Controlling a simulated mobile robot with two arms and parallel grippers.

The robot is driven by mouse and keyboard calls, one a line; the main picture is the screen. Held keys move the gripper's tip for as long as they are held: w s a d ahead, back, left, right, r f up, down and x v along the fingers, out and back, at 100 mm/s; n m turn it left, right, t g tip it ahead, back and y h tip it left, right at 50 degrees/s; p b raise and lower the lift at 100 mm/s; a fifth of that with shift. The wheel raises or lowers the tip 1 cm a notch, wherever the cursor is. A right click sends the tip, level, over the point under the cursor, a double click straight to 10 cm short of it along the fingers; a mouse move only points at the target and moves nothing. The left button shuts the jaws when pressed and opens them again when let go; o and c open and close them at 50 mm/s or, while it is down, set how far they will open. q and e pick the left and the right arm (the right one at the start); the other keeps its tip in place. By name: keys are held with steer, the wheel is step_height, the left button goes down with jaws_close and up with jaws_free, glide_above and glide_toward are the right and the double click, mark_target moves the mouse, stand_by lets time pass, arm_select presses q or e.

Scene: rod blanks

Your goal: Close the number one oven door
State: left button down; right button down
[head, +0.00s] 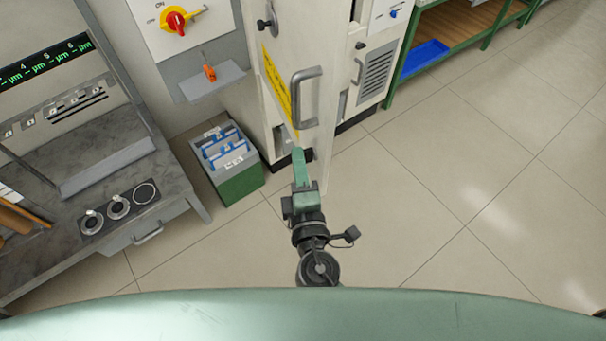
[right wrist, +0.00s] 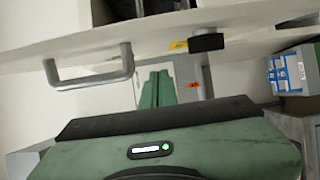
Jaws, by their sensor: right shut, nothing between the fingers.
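A tall off-white door panel (head: 322,125) with a grey bar handle (head: 305,98) stands swung out from a pale cabinet, which I take to be the oven; I cannot read a number one on it. In the right wrist view the handle (right wrist: 92,72) is left of my fingers and the door's edge runs across the top. My right gripper (head: 298,152) is shut and empty, its green fingertips near the door's lower part, below the handle. I cannot tell whether they touch the door. My left gripper is out of view.
A grey-green bin (head: 238,185) with blue-and-white items stands left of the cabinet. A grey workbench (head: 120,165) with dials is at the left. A green-framed shelf (head: 455,42) with a blue tray (head: 424,57) is at the back right. The tiled floor at right is clear.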

mark_target(317, 154)
steer(key=shift+w+d+p, duration=0.15)
steer(key=shift+w+d, duration=0.15)
steer(key=shift+d, duration=0.35)
steer(key=shift+w+d+p, duration=0.2)
steer(key=shift+w+d, duration=0.05)
steer(key=shift+d, duration=0.35)
steer(key=shift+w+d+p, duration=0.15)
steer(key=shift+w+d, duration=0.15)
steer(key=shift+d, duration=0.35)
